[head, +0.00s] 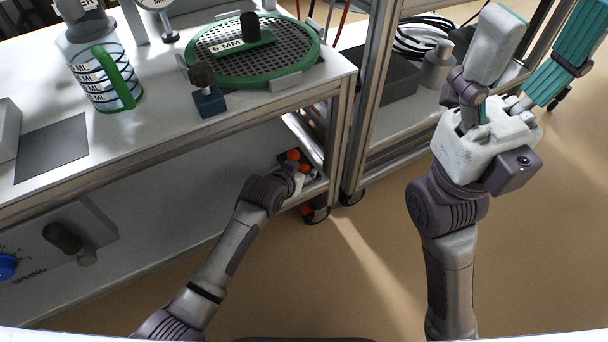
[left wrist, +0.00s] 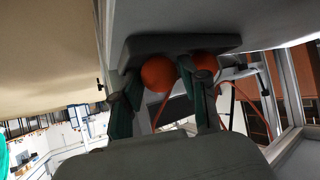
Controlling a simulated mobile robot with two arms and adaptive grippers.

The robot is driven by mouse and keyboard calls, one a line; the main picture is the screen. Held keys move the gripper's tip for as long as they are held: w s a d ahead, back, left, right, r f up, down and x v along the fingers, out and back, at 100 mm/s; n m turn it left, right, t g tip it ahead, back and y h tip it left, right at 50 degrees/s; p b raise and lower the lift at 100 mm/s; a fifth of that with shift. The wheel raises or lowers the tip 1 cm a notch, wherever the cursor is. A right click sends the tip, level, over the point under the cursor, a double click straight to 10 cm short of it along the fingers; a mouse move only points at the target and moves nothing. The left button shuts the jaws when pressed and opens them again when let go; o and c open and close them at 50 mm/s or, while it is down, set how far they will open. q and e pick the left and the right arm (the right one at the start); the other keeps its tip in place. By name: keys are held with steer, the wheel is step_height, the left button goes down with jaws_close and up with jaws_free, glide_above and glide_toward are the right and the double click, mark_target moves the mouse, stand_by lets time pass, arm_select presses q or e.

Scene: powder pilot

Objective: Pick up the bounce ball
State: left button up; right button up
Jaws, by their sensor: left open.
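Two orange balls show on the lower shelf of the workbench in the head view, one (head: 293,155) slightly above the other (head: 304,169). In the left wrist view, one ball (left wrist: 157,73) appears between the fingertips of my left gripper (left wrist: 160,88). The other ball (left wrist: 206,63) is partly behind the right-hand finger. Both are at a dark grey holder (left wrist: 225,43). My left gripper is open; I cannot tell whether its fingers touch a ball. In the head view its fingers are mostly hidden. My right gripper (head: 535,60) is open and empty, away from the balls.
The bench top (head: 150,150) overhangs my left arm. It bears a green-rimmed sieve (head: 305,60), a green-handled jug (head: 100,80) and a small blue block (head: 209,101). A second rack (head: 395,130) stands close right. Open floor (head: 340,290) lies in front.

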arm_select(q)
steer(key=shift+c, duration=0.3)
steer(key=c, duration=0.6)
steer(key=shift+o, duration=0.2)
steer(key=shift+r, duration=0.15)
